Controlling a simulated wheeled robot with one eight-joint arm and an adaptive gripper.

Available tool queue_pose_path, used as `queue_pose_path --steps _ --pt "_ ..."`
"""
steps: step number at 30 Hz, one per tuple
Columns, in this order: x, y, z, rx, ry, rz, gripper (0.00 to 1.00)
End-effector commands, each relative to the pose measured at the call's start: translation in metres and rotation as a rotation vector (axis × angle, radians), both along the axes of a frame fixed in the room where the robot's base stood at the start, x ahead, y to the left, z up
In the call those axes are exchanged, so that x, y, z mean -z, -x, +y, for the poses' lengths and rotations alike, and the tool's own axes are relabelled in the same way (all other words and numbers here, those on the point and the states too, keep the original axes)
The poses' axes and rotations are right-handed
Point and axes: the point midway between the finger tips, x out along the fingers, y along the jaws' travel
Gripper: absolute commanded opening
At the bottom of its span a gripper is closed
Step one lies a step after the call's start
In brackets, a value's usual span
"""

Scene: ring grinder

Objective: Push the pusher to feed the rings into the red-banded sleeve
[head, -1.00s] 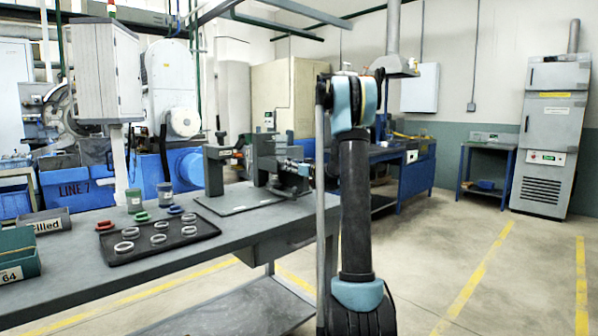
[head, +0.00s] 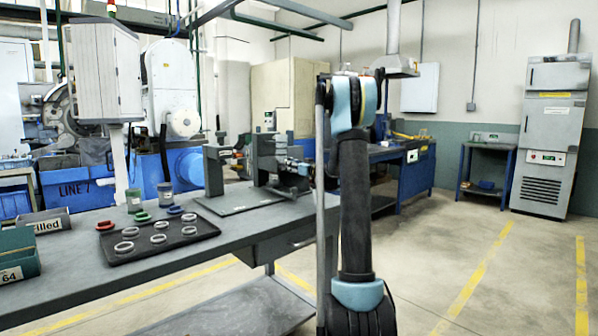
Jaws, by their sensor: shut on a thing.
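The grey press-like fixture (head: 266,158) stands on a flat plate at the far right end of the workbench. My gripper (head: 298,168) shows only in part at the fixture's right side, small and partly behind my own arm. It is shut on what looks like the pusher end; the fingertips are hard to tell apart. The rings inside the fixture are hidden.
A black tray (head: 150,243) with several pale rings lies on the bench (head: 215,250). A green bin (head: 18,258) is at the left. The floor at right is clear.

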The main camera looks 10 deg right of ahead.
Motion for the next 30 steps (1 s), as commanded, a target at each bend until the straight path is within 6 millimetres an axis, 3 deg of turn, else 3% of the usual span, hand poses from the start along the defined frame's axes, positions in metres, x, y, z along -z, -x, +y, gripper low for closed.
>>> queue_pose_path --steps 30 --pt "0.002 0.045 -0.033 0.002 0.003 0.0 0.05"
